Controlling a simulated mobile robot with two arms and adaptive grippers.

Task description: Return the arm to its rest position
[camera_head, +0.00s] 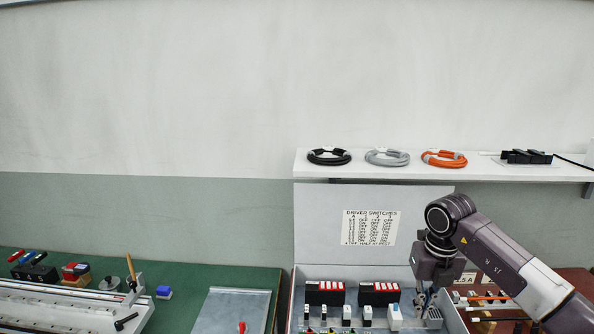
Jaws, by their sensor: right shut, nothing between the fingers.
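My right arm (510,262) comes in from the lower right. Its gripper (424,303) points down over the right part of the open grey control box (305,274), beside a white block-shaped part (395,316). The gripper is shut and holds nothing. Whether its tips touch anything in the box cannot be told. My left gripper is not in view.
The box's raised lid carries a driver switches label (371,227). Two black-and-red modules (325,292) sit inside. A shelf (470,170) with coiled cables hangs above. At left are a green bench (205,276), a pale linear rail (60,305) and a grey plate (232,308).

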